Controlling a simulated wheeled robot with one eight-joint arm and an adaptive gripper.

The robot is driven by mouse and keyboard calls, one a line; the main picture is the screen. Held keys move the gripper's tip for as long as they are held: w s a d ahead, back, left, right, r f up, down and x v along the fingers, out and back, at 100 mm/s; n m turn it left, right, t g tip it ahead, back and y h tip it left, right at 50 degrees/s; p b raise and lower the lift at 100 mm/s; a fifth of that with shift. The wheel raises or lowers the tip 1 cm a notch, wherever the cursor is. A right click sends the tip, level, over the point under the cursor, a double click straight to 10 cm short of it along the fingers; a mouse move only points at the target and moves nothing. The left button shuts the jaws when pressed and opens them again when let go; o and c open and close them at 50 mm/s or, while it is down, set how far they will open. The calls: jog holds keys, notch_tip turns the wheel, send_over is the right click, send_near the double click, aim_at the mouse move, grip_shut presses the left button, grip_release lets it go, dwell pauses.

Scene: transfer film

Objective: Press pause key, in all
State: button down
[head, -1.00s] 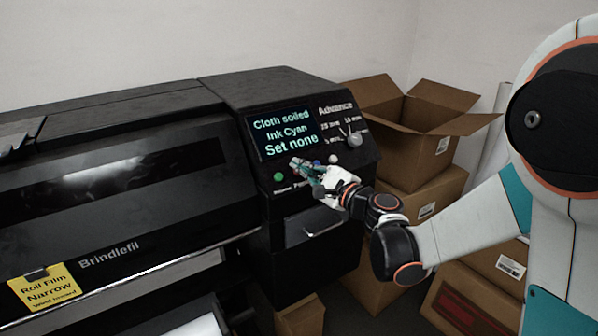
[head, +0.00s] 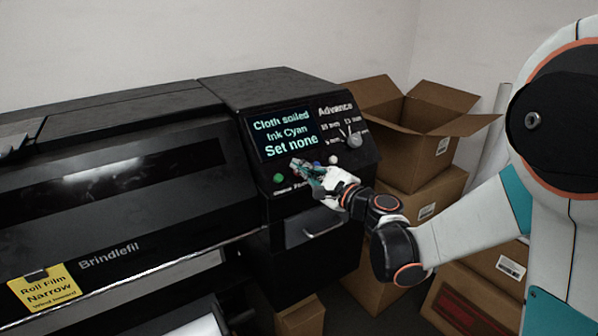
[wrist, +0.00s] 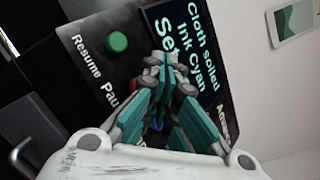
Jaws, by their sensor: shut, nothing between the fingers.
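The printer's control panel (head: 262,189) carries a row of round keys below its display. My gripper (head: 297,164) is shut and empty, its fingertips at the panel over the second key from the left. In the wrist view my fingertips (wrist: 158,62) cover most of that key; a red edge (wrist: 133,84) shows beside them. The label "Pau…" (wrist: 110,95) sits by it, the rest hidden. I cannot tell whether the fingertips touch the key. The green key (head: 279,177), labelled "Resume", is left of my gripper and also shows in the wrist view (wrist: 116,42).
The display (head: 284,133) reads "Cloth soiled, Ink Cyan, Set none". Cardboard boxes (head: 430,182) stand right of the printer. A yellow film tag (head: 44,288) hangs front left.

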jog(key=shift+f, duration=0.1)
jog(key=shift+w+a+f+b, duration=0.2)
jog(key=shift+w+b, duration=0.05)
jog(key=shift+b, duration=0.1)
jog(key=shift+w+a+f+b, duration=0.15)
jog(key=shift+w+f+b, duration=0.15)
jog(key=shift+b, duration=0.1)
dwell(0.8)
jog(key=shift+s, duration=0.1)
jog(key=shift+s+d+r+p, duration=0.35)
jog(key=shift+s+r, duration=0.1)
jog(key=shift+r, duration=0.15)
dwell(0.3)
jog(key=s+d+r+p, duration=0.2)
jog(key=s+r, duration=0.1)
jog(key=shift+r, duration=0.3)
dwell(0.8)
